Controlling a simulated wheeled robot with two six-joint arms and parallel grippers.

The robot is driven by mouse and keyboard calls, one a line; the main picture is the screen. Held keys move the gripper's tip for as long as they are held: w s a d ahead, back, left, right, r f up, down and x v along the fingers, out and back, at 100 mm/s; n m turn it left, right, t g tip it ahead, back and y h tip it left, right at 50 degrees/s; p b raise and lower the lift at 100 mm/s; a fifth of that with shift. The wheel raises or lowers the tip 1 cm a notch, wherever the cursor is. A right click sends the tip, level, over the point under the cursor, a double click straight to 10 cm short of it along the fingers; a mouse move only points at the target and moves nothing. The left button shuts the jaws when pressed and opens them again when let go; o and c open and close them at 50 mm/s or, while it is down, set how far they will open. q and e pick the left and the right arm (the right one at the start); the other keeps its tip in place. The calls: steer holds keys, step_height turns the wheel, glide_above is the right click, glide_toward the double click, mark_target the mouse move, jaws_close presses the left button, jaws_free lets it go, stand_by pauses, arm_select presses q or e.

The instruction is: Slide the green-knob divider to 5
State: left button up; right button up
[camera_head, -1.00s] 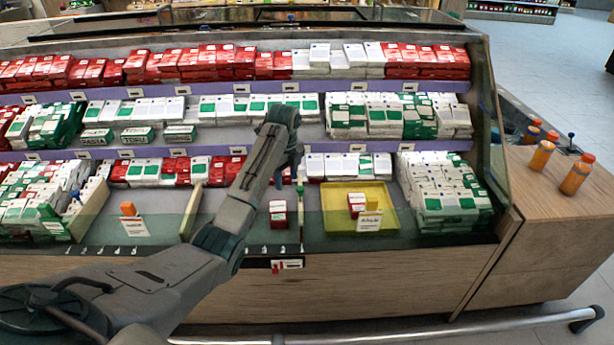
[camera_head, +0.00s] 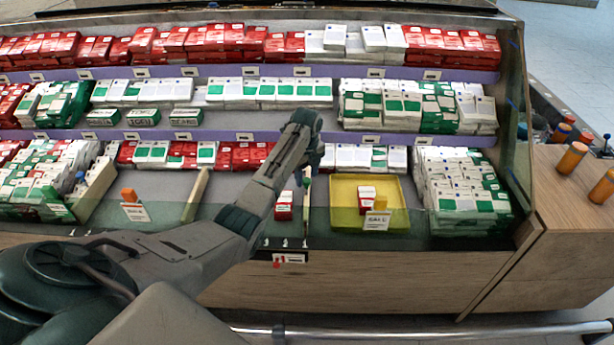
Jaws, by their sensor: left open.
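The green-knob divider (camera_head: 306,210) is a thin upright strip in the lowest bay, left of the yellow tray. Its green knob is at the top, close below my left gripper and partly hidden by it. White marks (camera_head: 285,243) run along the front edge left of the divider's foot; I cannot read their numbers. My left gripper (camera_head: 307,168) is open, pointing down at the knob; I cannot tell whether its fingers are around the knob or just above it. My right gripper is not in view.
A small red-and-white box (camera_head: 284,206) stands just left of the divider. A yellow tray (camera_head: 345,216) with a small box lies to its right. A pale divider (camera_head: 195,195) stands further left. Shelves of boxes rise behind. Orange bottles (camera_head: 572,158) stand on the right counter.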

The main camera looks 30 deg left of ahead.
arm_select(q)
steer(key=shift+f, duration=0.6)
jaws_close()
steer(key=shift+a, duration=0.1)
